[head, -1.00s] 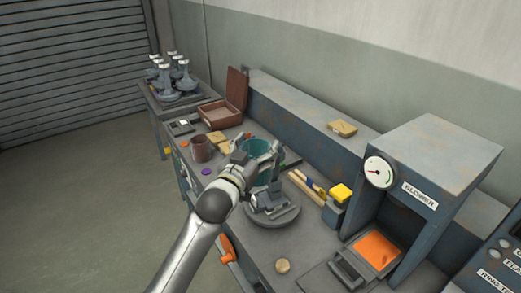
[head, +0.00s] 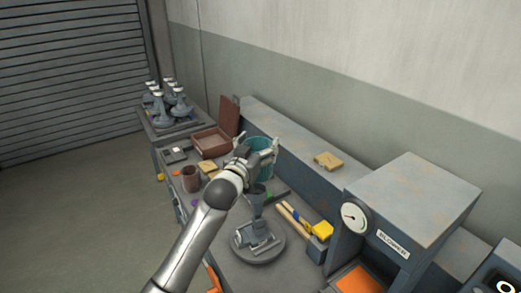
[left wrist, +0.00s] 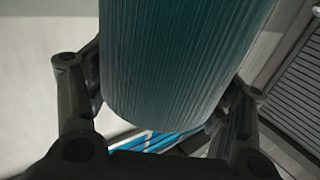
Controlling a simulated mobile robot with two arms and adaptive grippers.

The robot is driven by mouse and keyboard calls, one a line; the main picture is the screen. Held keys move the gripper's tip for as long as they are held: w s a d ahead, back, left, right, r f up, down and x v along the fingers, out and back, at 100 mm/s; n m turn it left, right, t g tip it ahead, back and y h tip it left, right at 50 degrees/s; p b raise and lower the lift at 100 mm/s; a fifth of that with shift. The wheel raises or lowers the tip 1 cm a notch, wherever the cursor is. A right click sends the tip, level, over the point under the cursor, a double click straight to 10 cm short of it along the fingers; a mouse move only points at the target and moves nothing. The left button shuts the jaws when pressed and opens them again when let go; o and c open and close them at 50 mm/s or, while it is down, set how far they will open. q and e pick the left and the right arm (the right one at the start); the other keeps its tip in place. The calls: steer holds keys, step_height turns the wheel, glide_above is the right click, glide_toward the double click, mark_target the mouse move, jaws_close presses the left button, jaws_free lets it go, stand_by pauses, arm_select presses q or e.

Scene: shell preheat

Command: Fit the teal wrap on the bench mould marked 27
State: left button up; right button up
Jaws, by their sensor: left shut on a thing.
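The teal wrap (head: 262,144) is a ribbed, round sleeve held above the bench. My left gripper (head: 257,152) is shut on it, with a finger on each side. In the left wrist view the wrap (left wrist: 180,60) fills the middle between the two fingers. The bench mould (head: 259,247) stands below on a round grey base, with a narrow stem and a cup-like top (head: 257,192). The wrap appears above the mould and apart from it. My arm hides part of the bench beside it. I cannot read a number on the mould. My right gripper is not in view.
A blower (head: 405,210) with a gauge stands at the right, with an orange plate in front. A yellow block (head: 322,228) and wooden sticks lie beside the mould. A brown mug (head: 190,179) and open brown box (head: 212,143) stand behind. Several grey moulds (head: 172,105) stand on the far table.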

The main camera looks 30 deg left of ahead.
arm_select(q)
steer(key=shift+a+f+b, duration=0.1)
steer(key=shift+f+b, duration=0.2)
steer(key=shift+f, duration=0.15)
steer(key=shift+s+a+f+b, duration=0.1)
steer(key=shift+s+f+b, duration=0.2)
steer(key=shift+f+b, duration=0.9)
steer(key=shift+b, duration=0.1)
steer(key=b, duration=0.5)
glide_above(255, 217)
steer(key=w, duration=0.3)
steer(key=shift+s+a+f, duration=0.1)
steer(key=shift+f, duration=1.75)
steer(key=shift+s+a+f, duration=0.1)
steer(key=shift+f, duration=1.75)
steer(key=shift+f+b, duration=1.65)
steer(key=shift+f, duration=1)
steer(key=shift+f+b, duration=1.25)
steer(key=shift+f, duration=0.75)
steer(key=shift+f+b, duration=1.5)
steer(key=shift+f, duration=0.85)
steer(key=shift+f+b, duration=0.6)
steer(key=shift+f, duration=0.4)
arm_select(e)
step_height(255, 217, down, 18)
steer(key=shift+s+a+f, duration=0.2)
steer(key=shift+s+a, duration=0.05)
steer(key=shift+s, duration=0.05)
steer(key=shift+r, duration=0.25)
